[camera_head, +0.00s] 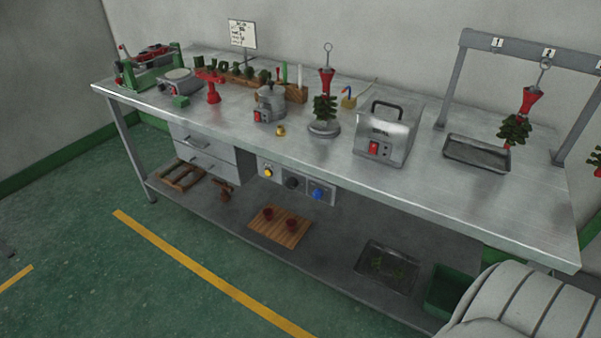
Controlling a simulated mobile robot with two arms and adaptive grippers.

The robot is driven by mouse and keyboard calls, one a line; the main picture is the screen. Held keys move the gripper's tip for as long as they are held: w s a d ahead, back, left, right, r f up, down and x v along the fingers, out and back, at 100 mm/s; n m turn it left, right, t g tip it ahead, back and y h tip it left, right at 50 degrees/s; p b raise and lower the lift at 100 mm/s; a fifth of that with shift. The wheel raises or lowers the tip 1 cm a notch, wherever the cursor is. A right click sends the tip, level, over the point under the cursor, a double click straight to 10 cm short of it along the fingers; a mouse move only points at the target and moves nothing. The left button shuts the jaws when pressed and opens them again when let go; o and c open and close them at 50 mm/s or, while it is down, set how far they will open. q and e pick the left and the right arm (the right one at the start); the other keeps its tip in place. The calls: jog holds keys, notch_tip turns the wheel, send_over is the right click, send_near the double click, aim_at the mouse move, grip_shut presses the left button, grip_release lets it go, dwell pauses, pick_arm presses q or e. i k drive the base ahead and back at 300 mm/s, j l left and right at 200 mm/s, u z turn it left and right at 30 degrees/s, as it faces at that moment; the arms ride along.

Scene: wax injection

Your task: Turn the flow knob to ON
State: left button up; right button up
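A row of control boxes is mounted under the front edge of the steel workbench (330,165). The left box has a yellow knob (268,173), the middle one a dark knob (292,183), and the right one a blue knob (318,193). Their labels are too small to read, so I cannot tell which is the flow knob or which way any of them is set. Neither of my grippers is in view.
On the bench stand a pot with a red switch (270,104), a red-topped wax tree (325,95), a grey machine (384,135) and a tray (477,153). Drawers (207,158) hang left of the boxes. The lower shelf holds a wooden board (265,236). Green floor in front is clear.

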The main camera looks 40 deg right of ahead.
aim_at(317, 193)
jog(key=z, duration=1.25)
jog(key=j+z, duration=0.2)
jog(key=j, duration=0.6)
